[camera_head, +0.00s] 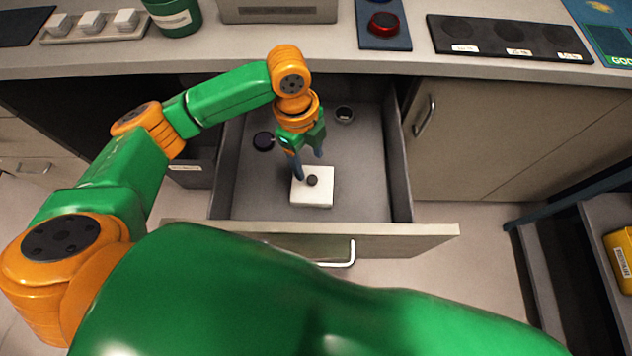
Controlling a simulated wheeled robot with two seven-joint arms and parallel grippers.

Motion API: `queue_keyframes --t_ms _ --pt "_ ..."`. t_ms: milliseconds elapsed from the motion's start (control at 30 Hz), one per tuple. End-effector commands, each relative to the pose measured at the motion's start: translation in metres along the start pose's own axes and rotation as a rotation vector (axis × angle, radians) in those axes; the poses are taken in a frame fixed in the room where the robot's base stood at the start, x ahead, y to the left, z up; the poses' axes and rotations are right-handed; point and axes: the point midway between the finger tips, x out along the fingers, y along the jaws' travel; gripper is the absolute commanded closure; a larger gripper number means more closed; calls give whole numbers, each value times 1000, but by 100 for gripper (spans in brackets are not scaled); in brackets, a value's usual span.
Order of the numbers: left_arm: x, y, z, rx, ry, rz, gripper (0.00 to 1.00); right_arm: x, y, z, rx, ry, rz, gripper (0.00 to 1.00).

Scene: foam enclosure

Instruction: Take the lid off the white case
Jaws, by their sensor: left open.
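The white case (325,197) sits on the floor of an open drawer, near the drawer's front. It is square, with a round dark knob (312,181) on its top. I cannot make out a seam between lid and case. My left gripper (308,167) reaches down into the drawer and is open. Its fingers point at the case, with the tips just behind and above the knob, one to its left and one to its right. Whether a fingertip touches the case, I cannot tell. My right gripper is out of view.
The open drawer (365,205) also holds a dark round item (263,141) at left and a small round tin (344,114) at the back. The countertop (390,63) above carries a red button (383,23) and a black panel (510,38). The drawer's right side is clear.

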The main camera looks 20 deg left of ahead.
Motion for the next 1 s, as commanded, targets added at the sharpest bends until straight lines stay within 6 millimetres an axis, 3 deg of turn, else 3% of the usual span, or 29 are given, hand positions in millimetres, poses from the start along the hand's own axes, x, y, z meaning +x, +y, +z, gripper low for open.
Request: queue_keyframes --t_ms 333,600,833,1000 --pt "58 -2 1 0 1 2 35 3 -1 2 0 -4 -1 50" --pt "64 -2 1 2 -1 -1 35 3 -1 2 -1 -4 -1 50" --pt "63 -2 1 1 -1 -1 98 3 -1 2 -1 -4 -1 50" --pt "63 -2 1 1 -1 -1 100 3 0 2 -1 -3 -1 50"
